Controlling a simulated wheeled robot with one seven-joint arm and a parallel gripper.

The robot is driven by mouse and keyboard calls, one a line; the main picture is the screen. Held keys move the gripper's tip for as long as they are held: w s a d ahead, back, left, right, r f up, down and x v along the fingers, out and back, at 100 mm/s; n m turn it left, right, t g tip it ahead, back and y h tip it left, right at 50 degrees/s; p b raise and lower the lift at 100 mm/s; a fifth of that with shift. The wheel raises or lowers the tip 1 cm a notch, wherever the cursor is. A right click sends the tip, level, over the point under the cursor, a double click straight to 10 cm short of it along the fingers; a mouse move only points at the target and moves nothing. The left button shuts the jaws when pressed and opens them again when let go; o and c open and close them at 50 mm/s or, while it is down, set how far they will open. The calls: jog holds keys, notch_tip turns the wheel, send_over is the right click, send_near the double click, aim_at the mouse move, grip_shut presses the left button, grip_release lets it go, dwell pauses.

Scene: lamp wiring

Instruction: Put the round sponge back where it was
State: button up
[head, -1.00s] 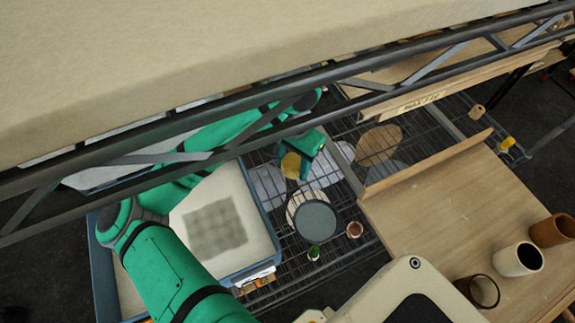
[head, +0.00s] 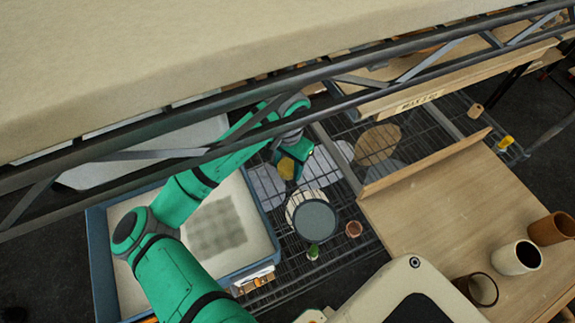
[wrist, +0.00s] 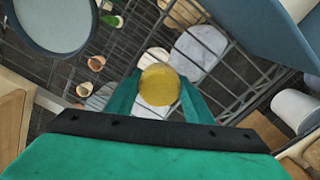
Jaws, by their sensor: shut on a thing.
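The round sponge (wrist: 159,84) is yellow and sits between the two green fingers of my gripper (wrist: 158,92) in the wrist view. In the head view the sponge (head: 287,169) shows as a small yellow patch beside the green gripper (head: 292,160). My gripper is shut on it and holds it over the wire rack (head: 335,265), to the right of the blue-rimmed bin. How high the sponge is above the rack I cannot tell.
A blue-rimmed bin (head: 97,255) with a pale inside stands left of the rack. A round grey-topped container (head: 315,220), a small green bottle (head: 313,252) and a terracotta pot (head: 354,229) are near the gripper. A metal truss (head: 330,92) crosses above. A wooden board (head: 440,220) lies right.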

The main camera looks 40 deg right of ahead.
aim_at(287, 165)
jog(key=shift+f, duration=0.15)
jog(key=o, duration=1)
notch_tip(287, 165, up, 12)
jog(key=shift+r, duration=0.15)
jog(key=shift+w, duration=0.1)
